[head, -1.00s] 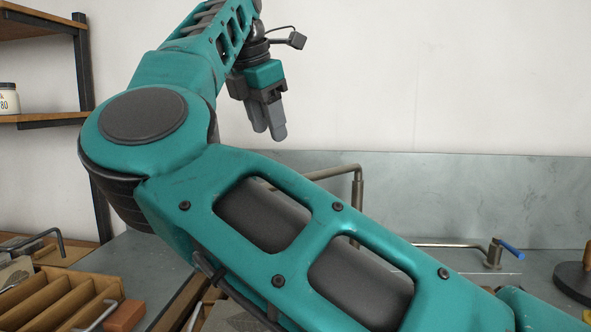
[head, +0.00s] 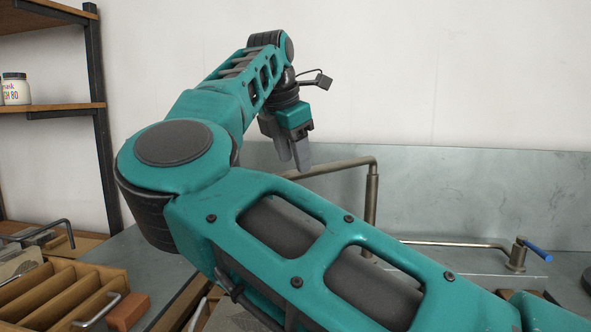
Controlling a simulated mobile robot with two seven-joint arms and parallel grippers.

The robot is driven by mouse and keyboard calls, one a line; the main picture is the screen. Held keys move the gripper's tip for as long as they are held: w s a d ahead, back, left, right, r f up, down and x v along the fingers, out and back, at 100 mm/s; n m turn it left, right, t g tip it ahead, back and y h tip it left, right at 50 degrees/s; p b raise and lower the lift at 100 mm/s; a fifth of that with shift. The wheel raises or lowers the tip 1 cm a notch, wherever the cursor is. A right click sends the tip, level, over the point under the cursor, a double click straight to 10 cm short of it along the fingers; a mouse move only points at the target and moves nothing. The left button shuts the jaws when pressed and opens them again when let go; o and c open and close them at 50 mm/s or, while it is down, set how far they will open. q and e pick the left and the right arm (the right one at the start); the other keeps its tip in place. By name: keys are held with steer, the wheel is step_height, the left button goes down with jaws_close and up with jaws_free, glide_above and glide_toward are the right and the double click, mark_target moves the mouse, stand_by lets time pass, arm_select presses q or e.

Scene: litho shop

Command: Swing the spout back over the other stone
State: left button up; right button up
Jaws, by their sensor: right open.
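The spout (head: 341,165) is a grey-brown pipe with a level arm bending down into an upright post (head: 371,207) behind my right arm. Its arm points left; its far end is hidden behind my right gripper or arm. My right gripper (head: 295,164) is open and empty, fingers pointing down, by the visible left part of the spout. I cannot tell whether they touch. A thin level pipe runs to a tap (head: 518,254) with a blue lever (head: 537,251) at right. No stone can be made out; my arm covers the middle. My left gripper is not in view.
A wooden slotted rack (head: 60,297) and a red-brown block (head: 127,311) sit at lower left. A wooden shelf (head: 60,107) with a jar (head: 16,89) stands at left. A grey metal backsplash (head: 470,190) lines the wall.

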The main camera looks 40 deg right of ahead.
steer(key=shift+x, duration=1.4)
steer(key=shift+c, duration=0.3)
jaws_close()
